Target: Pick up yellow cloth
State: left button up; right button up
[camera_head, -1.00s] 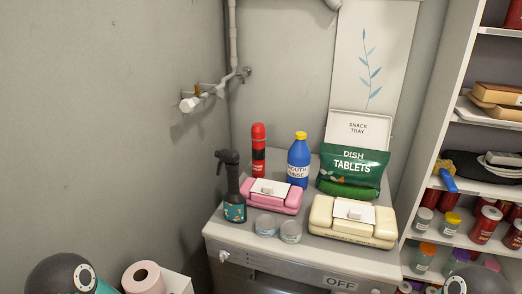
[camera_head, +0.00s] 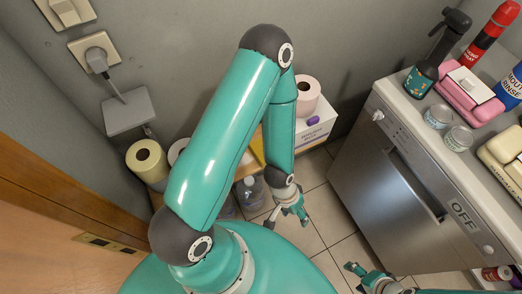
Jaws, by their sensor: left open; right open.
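A small yellow patch (camera_head: 257,148), which may be the yellow cloth, shows between the links of my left arm, on or by a low wooden shelf against the wall. Most of it is hidden behind the arm, so I cannot tell its shape. My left gripper (camera_head: 291,217) is open and empty, pointing down over the tiled floor, below and to the right of the yellow patch. My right gripper (camera_head: 355,278) is open and empty at the bottom of the view, in front of the dishwasher.
A dishwasher (camera_head: 390,180) stands at the right with bottles, jars and wipes packs on top. A yellowish roll (camera_head: 148,164), a pink roll (camera_head: 306,94) and a white box (camera_head: 318,122) stand by the wall. A clear bottle (camera_head: 250,192) is below the shelf. A wooden door (camera_head: 50,225) is at left.

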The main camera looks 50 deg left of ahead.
aim_at(256, 147)
jog(key=z, duration=1.7)
jog(key=i, duration=0.1)
jog(key=u, duration=2.6)
jog(key=k, duration=0.45)
jog(key=z, duration=0.3)
jog(key=k, duration=0.8)
jog(key=i, duration=1.7)
jog(key=u, duration=0.2)
